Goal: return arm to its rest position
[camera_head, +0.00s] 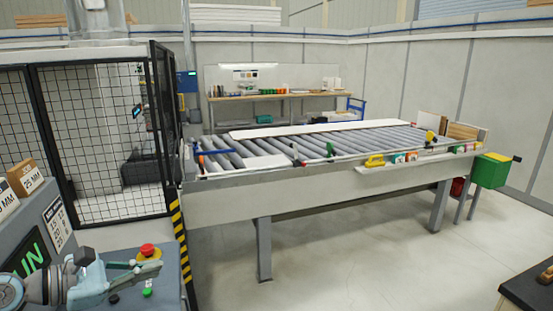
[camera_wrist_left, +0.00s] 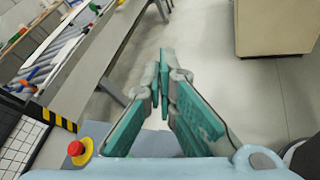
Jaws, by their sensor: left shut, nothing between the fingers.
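My left gripper (camera_head: 140,268) is at the lower left of the head view, just in front of the red emergency button (camera_head: 148,250) on the grey control console (camera_head: 172,270). Its teal fingers point to the right. In the left wrist view the fingertips (camera_wrist_left: 164,62) meet, with nothing between them. The red button (camera_wrist_left: 77,149) on its yellow base shows at the lower left there, beside the fingers. Whether the gripper touches the console is not clear. My right gripper is not in view.
A roller conveyor table (camera_head: 250,197) with a long white board (camera_head: 300,129) on it stands beyond the console. A black mesh fence (camera_head: 100,140) stands at the left. A dark-topped cabinet (camera_head: 525,290) is at the lower right. The floor (camera_head: 370,260) between is clear.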

